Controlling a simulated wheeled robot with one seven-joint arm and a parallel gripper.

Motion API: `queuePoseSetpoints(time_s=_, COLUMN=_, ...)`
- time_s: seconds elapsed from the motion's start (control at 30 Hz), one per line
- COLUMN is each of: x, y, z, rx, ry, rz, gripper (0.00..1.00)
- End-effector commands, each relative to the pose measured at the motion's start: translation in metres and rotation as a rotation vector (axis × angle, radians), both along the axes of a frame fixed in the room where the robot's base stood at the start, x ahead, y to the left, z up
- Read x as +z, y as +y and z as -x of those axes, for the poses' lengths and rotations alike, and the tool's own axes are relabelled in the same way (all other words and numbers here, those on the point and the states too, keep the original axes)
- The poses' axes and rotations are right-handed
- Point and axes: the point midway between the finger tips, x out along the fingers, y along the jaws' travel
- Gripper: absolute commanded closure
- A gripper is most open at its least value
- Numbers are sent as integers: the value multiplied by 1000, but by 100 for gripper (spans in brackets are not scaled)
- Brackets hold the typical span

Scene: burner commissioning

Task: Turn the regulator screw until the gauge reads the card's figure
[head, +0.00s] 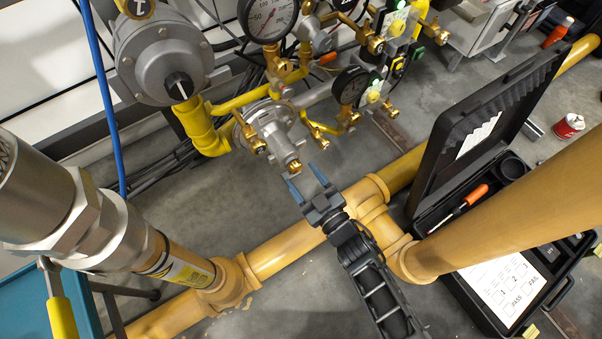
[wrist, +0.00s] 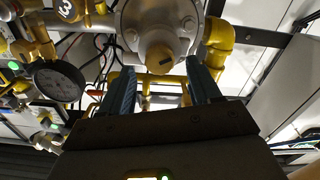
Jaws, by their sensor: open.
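The regulator (head: 268,122) is a round grey metal body on yellow piping, with a brass screw (head: 293,165) on its near end. In the wrist view the screw (wrist: 160,60) lies between the two finger lines. My gripper (head: 304,177) is open and empty, its fingers pointing at the screw; I cannot tell whether either touches it. A small black gauge (head: 351,86) stands right of the regulator; its reading is too small to tell. A white card (head: 503,287) lies in the open case; I read PASS and FAIL, but no target figure.
A thick yellow pipe (head: 282,250) runs diagonally under my arm. The open black case (head: 473,130) stands at right, behind another yellow pipe (head: 530,205). A large grey regulator (head: 160,55) is upper left. A red can (head: 568,126) stands on the floor far right.

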Motion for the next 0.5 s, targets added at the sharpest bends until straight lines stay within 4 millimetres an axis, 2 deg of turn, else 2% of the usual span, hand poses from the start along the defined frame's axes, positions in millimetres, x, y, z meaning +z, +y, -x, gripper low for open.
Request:
queuePoseSetpoints(time_s=0.2, x=0, y=10, z=-14, rx=-1, ry=-1, rz=-1, gripper=37)
queuePoseSetpoints(time_s=0.5, x=0, y=10, z=-16, rx=-1, ry=0, rz=0, gripper=39)
